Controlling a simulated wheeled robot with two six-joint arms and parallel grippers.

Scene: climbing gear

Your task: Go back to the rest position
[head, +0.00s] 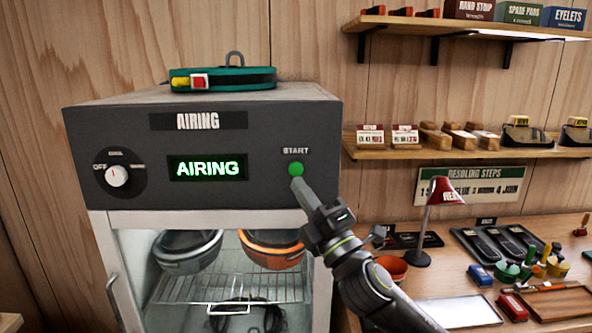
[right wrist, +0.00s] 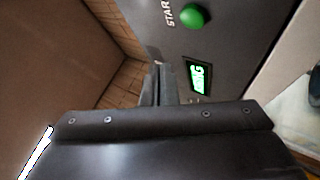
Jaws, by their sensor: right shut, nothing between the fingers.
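My right gripper (head: 300,186) is shut and empty, its tip just below the green START button (head: 296,169) on the airing cabinet's dark front panel (head: 240,196). I cannot tell whether the tip touches the panel. The display (head: 207,168) glows green with AIRING. In the right wrist view, the shut fingers (right wrist: 162,85) point toward the panel, with the button (right wrist: 195,17) above and to the right of them. My left gripper is not in view.
Two helmets (head: 188,250) show inside the cabinet. At right, a workbench (head: 440,265) holds a red lamp (head: 440,200), an orange bowl (head: 391,269) and tools. Shelves (head: 460,150) hang above it.

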